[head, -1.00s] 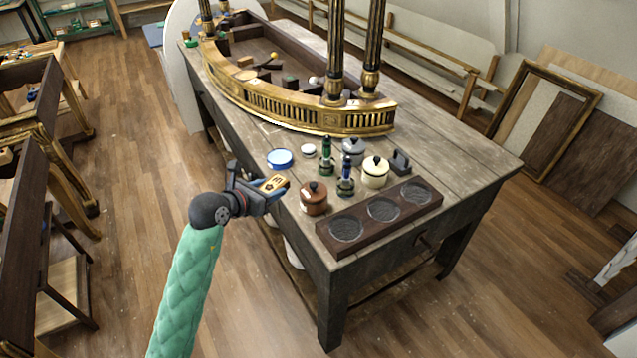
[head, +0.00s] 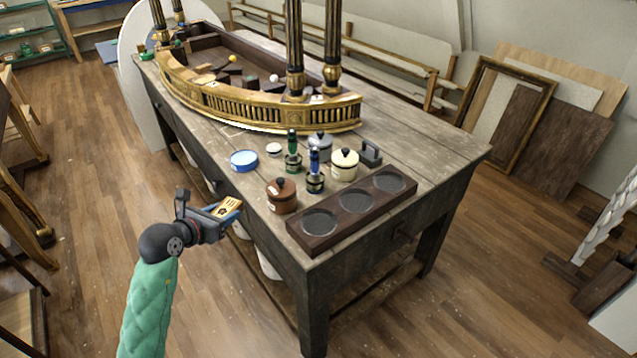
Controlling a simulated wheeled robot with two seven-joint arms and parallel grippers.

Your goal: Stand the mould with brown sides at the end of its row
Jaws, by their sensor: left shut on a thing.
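My left gripper (head: 226,208) is shut on a small flat piece (head: 228,206) with a yellow-tan face and dark markings. It holds the piece in the air left of the table's front corner, clear of the tabletop. The colour of the piece's sides is mostly hidden by the jaws, so I cannot tell whether they are brown. I cannot make out a row of similar pieces in this view. My right gripper is not in view.
The worn table (head: 420,150) carries a brown lidded pot (head: 282,197), a cream pot (head: 344,167), a blue dish (head: 243,161), and a dark three-well board (head: 338,226). A curved gilt piece (head: 250,105) stands behind. Open floor (head: 75,200) lies left.

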